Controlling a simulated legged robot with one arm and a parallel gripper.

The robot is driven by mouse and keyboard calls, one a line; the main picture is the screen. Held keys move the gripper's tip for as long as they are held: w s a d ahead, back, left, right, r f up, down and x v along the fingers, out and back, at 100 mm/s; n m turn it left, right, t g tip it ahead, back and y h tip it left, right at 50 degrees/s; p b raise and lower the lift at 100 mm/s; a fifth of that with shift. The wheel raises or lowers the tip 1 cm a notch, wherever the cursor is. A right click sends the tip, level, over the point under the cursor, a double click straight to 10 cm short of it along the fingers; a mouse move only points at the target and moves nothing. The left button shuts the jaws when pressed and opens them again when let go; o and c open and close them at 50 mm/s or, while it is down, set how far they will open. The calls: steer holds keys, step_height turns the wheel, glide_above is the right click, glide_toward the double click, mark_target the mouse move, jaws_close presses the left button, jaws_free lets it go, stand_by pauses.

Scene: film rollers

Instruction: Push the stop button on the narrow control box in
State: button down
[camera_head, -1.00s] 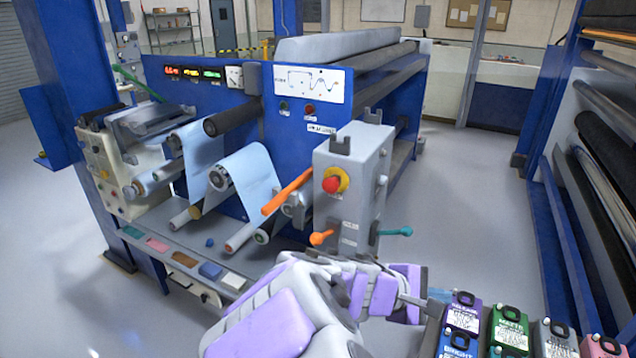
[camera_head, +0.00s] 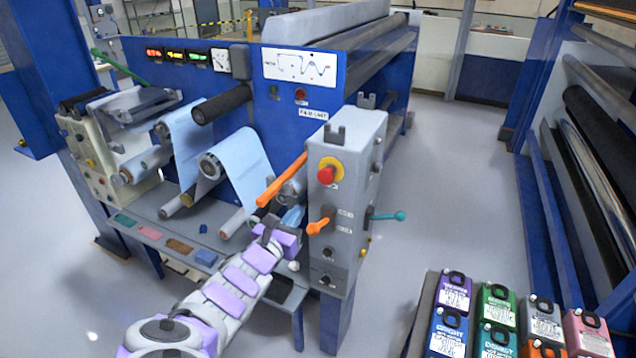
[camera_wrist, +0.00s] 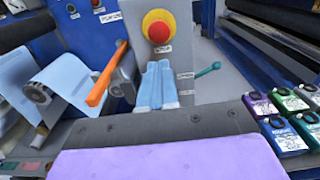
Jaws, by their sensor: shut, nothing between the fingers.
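The stop button (camera_head: 326,175) is a red mushroom button on a yellow surround, high on the front of the narrow grey control box (camera_head: 345,205). In the wrist view the red button (camera_wrist: 159,32) shows near the top centre. My gripper (camera_head: 294,214) is to the left of the box's front face and lower than the button in the head view. Its pale blue fingers (camera_wrist: 157,68) are shut and empty, and in the wrist view their tips appear just below the yellow ring. A gap to the button cannot be judged exactly.
An orange lever (camera_head: 281,181) slants beside the box on the left. An orange knob (camera_head: 319,226) and a teal handle (camera_head: 388,216) sit lower on the box. Film rollers (camera_head: 212,165) are at left. Several coloured cartridges (camera_head: 497,305) stand at front right. Floor right of the box is clear.

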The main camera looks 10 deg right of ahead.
steer(key=shift+w, duration=0.1)
steer(key=b, duration=0.2)
glide_toward(324, 175)
steer(key=x, duration=0.3)
steer(key=f+x, duration=0.1)
steer(key=x, duration=0.1)
steer(key=shift+w+d+f, duration=0.2)
steer(key=shift+w, duration=0.1)
steer(key=shift+w+d+r, duration=0.1)
steer(key=shift+w+d, duration=0.2)
steer(key=shift+w, duration=0.1)
steer(key=shift+w+d+r, duration=0.1)
steer(key=shift+w+d+r+p, duration=0.25)
steer(key=shift+w+d+p, duration=0.25)
steer(key=shift+p, duration=0.1)
steer(key=shift+a, duration=0.2)
steer(key=shift+d+r, duration=0.1)
steer(key=shift+r, duration=0.05)
